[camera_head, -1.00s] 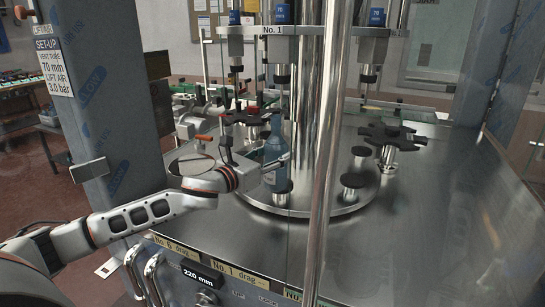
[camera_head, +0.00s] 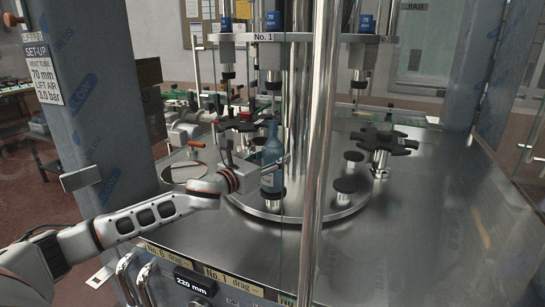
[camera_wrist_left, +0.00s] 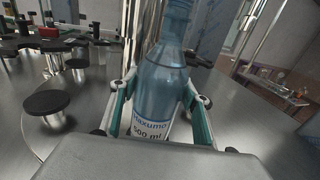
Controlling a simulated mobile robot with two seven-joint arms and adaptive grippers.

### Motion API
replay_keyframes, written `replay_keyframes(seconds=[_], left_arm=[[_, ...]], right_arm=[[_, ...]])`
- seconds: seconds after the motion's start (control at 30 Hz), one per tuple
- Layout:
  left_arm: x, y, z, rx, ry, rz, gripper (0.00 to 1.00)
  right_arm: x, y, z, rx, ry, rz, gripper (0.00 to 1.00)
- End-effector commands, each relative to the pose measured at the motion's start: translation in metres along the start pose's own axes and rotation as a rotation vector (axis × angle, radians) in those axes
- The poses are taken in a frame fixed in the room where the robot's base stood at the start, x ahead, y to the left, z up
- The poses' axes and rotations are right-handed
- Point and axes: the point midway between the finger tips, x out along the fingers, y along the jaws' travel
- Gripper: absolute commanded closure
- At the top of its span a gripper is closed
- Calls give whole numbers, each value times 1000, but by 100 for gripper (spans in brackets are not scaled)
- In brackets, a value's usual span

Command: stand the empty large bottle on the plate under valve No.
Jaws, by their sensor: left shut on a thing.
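A blue-tinted see-through bottle (camera_head: 271,158) with a white label stands upright in my left gripper (camera_head: 275,165), below the valve marked No. 1 (camera_head: 272,75). In the left wrist view the bottle (camera_wrist_left: 162,85) sits between both fingers, and its label reads 500 ml. My left gripper (camera_wrist_left: 160,112) is shut on its body. The bottle's base is just over a silver pedestal (camera_head: 272,205) on the round turntable; whether it touches the plate cannot be told. The pedestal's top is hidden by the bottle. The right gripper is not in view.
Other black-topped plates (camera_head: 345,184) stand to the right on the turntable. A black star wheel (camera_head: 385,140) is further right. A shiny vertical post (camera_head: 318,150) stands in front, close to the bottle's right. The steel deck (camera_head: 430,220) at right is clear.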

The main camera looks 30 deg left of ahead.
Motion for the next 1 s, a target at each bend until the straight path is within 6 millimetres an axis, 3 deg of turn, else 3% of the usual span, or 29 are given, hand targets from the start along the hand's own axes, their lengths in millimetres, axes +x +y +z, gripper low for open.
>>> replay_keyframes(seconds=[1.0], left_arm=[[0, 0, -5, 0, 2, -1, 75]], right_arm=[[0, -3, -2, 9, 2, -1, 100]])
